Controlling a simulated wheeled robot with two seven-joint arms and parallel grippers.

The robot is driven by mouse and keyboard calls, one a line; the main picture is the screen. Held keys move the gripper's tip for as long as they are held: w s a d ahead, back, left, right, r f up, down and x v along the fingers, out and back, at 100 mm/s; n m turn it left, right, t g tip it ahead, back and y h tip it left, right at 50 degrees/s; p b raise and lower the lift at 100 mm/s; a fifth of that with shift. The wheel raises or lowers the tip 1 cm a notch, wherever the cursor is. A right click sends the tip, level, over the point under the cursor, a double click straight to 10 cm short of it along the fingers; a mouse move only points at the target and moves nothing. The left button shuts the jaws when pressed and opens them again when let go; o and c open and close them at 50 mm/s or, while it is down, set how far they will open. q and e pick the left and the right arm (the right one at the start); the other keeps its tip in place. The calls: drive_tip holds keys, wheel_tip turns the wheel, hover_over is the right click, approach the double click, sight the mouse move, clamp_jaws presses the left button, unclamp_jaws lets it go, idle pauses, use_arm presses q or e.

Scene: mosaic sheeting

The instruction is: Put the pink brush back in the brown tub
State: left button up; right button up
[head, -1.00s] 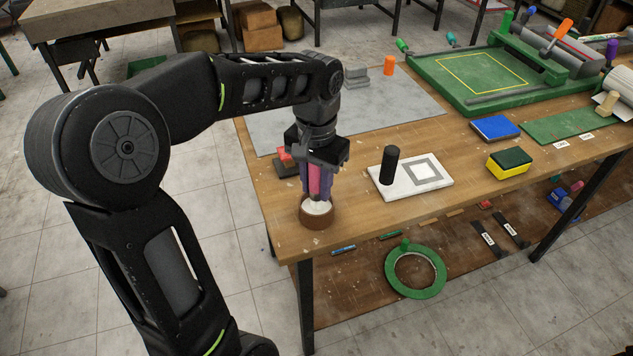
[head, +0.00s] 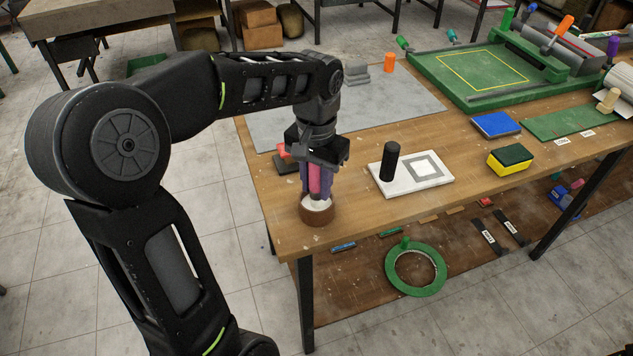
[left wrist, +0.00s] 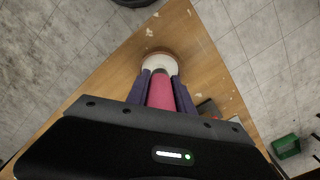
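The pink brush (head: 315,180) is upright between the purple fingers of my left gripper (head: 316,188), which looks shut on it. The brown tub (head: 317,217), with a white inside, stands near the table's front left corner. The brush is directly over the tub's mouth; I cannot tell how far its lower end reaches in. In the left wrist view, the pink handle (left wrist: 161,93) fills the space between the fingers (left wrist: 160,100), and the tub (left wrist: 160,58) lies just beyond the fingertips. My right gripper is not in view.
A white tile with a grey square (head: 436,180) and a black cylinder (head: 389,162) lie right of the tub. A red and dark block (head: 284,160) sits behind my gripper. A yellow-green sponge (head: 509,161) and blue pad (head: 495,125) are further right. The table edge is close to the tub.

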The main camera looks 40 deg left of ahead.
use_arm(q)
drive_tip(key=o, duration=0.5)
wheel_tip(320, 180, up, 8)
drive_tip(key=shift+f, duration=0.1)
idle(0.4)
idle(0.9)
